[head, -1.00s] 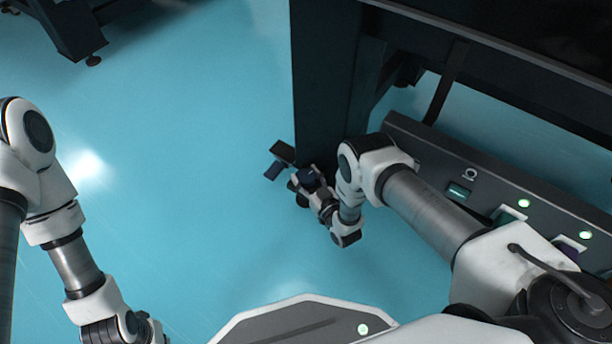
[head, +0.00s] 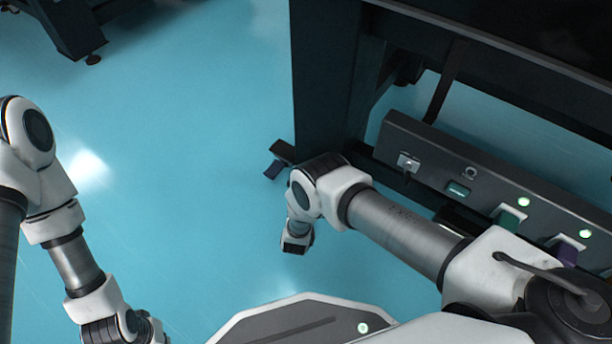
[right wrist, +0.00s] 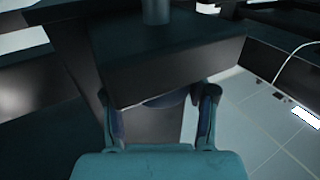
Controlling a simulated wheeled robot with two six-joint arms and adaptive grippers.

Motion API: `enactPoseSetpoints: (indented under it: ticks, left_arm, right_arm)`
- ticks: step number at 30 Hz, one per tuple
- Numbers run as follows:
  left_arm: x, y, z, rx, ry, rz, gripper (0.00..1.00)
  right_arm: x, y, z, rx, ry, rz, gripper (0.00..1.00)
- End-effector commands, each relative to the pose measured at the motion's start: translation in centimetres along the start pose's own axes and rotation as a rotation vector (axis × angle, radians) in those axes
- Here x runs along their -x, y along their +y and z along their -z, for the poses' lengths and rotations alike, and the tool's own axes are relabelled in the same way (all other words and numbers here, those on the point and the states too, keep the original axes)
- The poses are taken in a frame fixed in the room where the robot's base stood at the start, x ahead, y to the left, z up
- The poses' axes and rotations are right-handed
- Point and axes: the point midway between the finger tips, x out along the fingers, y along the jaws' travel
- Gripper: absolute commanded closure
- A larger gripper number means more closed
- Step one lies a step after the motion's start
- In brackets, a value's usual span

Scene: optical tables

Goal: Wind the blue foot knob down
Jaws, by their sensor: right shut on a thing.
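The blue foot knob (right wrist: 168,99) shows as a dark blue disc under the dark foot block (right wrist: 180,72) in the right wrist view. My right gripper (right wrist: 158,98) has a finger on either side of it and is shut on it. The knob's lower part is hidden.
A dark grey panel (head: 436,160) with lit buttons and coloured switches runs along the table's right side, close to my right forearm. A small dark piece (head: 283,152) sticks out at the leg's base. The teal floor (head: 200,150) to the left is clear.

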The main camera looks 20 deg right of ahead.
Motion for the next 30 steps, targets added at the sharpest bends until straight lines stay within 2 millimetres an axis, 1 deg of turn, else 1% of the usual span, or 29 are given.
enactPoseSetpoints:
  ticks: [7, 21, 22, 30]
  left_arm:
    - [-0.51, -0.02, 0.04, 0.001, 0.001, 0.000, 1.00]
    - [-0.52, -0.02, 0.05, 0.002, 0.001, 0.000, 1.00]
    - [-0.52, -0.02, 0.05, 0.002, 0.001, 0.000, 1.00]
    - [-0.52, -0.02, 0.04, 0.002, 0.001, 0.000, 1.00]
  right_arm:
    - [0.05, -0.02, -0.13, 0.000, -0.001, -0.079, 0.79]
    - [0.04, 0.02, -0.08, 0.002, -0.002, -0.095, 0.79]
    - [0.04, 0.02, -0.08, 0.002, -0.002, -0.095, 0.33]
    - [0.00, 0.02, -0.03, 0.001, 0.000, -0.094, 0.32]
